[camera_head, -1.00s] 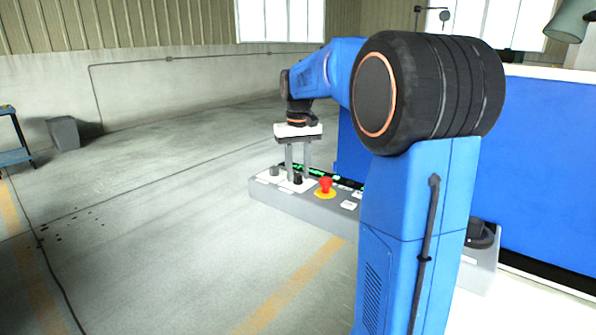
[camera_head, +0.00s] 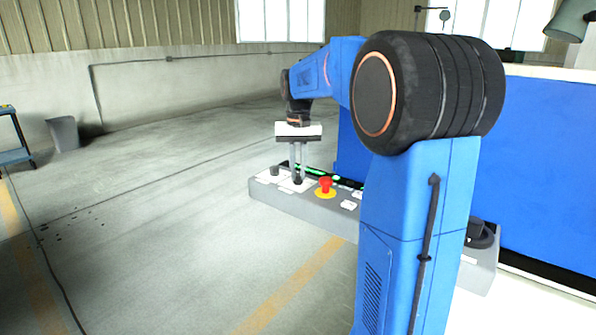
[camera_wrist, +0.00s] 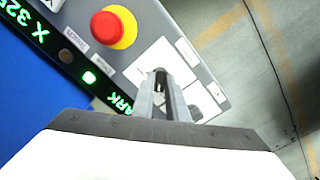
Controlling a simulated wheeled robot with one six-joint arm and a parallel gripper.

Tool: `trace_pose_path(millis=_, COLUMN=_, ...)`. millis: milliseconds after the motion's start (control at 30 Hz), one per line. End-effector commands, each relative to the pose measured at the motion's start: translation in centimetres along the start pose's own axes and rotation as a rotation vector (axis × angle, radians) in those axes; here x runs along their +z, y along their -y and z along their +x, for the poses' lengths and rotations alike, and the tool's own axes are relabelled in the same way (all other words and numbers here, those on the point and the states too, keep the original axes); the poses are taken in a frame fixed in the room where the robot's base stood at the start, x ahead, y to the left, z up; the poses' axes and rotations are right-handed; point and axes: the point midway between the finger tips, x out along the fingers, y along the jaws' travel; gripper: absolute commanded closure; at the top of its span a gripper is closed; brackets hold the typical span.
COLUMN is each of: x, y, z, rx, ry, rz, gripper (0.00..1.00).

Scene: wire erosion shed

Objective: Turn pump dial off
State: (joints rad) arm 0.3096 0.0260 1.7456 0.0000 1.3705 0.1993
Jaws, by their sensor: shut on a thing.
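A small dark dial (camera_head: 298,182) stands on the sloped grey control panel (camera_head: 320,210), on a white label plate. I take it for the pump dial, though its label is not readable. My gripper (camera_head: 298,176) points down from above with its two fingers closed together on the dial. In the wrist view the fingertips (camera_wrist: 160,80) meet over the white plate and hide most of the dial, so its pointer setting cannot be told.
A red emergency stop on a yellow base (camera_head: 325,187) sits just right of the dial. A grey knob (camera_head: 275,171) is close on the left. A green-lit display strip (camera_wrist: 88,77) runs along the panel's back. Open floor lies left of the panel.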

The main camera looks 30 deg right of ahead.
Motion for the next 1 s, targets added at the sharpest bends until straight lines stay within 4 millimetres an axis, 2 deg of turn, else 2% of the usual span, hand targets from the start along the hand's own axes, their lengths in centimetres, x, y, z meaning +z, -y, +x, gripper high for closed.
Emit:
trace_pose_path(millis=600, x=-0.02, y=0.01, z=-0.07, rx=-0.001, ry=-0.002, rz=0.534, gripper=1.00)
trace_pose_path(millis=1000, x=-0.03, y=0.01, z=-0.09, rx=-0.001, ry=-0.002, rz=0.695, gripper=1.00)
